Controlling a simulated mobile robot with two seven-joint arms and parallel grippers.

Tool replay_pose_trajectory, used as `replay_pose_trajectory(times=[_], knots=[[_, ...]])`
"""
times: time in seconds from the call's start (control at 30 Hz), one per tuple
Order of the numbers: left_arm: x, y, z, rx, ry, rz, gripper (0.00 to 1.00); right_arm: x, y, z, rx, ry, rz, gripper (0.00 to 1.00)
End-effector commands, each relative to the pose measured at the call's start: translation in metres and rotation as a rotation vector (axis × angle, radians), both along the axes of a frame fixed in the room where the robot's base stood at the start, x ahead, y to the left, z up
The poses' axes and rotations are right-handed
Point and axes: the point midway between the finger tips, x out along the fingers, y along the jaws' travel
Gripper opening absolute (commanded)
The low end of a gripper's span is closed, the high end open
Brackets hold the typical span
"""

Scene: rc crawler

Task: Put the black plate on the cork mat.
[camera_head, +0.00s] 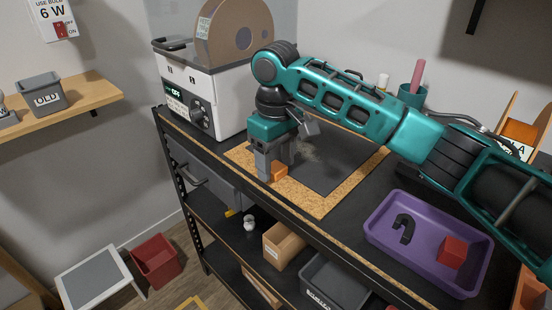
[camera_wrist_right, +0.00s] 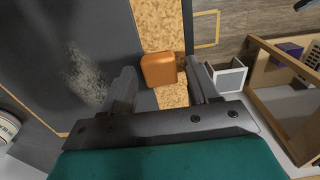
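The black plate (camera_head: 331,164), a dark flat sheet with a pale grey smudge, lies over the cork mat (camera_head: 320,207); cork shows along its front and right edges. My right arm hides part of it. In the right wrist view the plate (camera_wrist_right: 88,55) is at left beside a strip of cork (camera_wrist_right: 163,22). An orange block (camera_head: 279,171) sits at the plate's near-left edge; I cannot tell whether it is attached. My right gripper (camera_head: 277,168) is open above it, fingers pointing down. In the wrist view the block (camera_wrist_right: 158,70) shows between the fingers, with gaps. My left gripper is out of view.
A white machine (camera_head: 192,95) with a spool (camera_head: 232,35) stands behind the gripper at left. A purple tray (camera_head: 384,245) with a black hook part (camera_head: 404,228) and a red block (camera_head: 452,252) is at right. Drawers and boxes fill the shelves below.

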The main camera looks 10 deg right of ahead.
Motion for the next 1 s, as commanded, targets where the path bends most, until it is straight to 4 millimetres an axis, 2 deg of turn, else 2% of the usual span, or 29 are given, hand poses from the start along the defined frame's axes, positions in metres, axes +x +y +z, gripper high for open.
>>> replay_pose_trajectory(times=[0.37,0.47,0.8,1.0], knots=[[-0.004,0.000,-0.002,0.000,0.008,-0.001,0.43,0.000,0.000,0.006,0.001,-0.001,0.001,0.65],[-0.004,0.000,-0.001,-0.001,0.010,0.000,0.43,0.001,0.001,0.020,0.002,-0.003,0.001,0.65],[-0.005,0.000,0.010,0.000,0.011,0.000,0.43,0.001,0.001,0.092,0.001,-0.003,0.000,0.65],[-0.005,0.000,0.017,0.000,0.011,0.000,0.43,0.000,0.000,0.117,-0.001,-0.002,-0.001,0.65]])
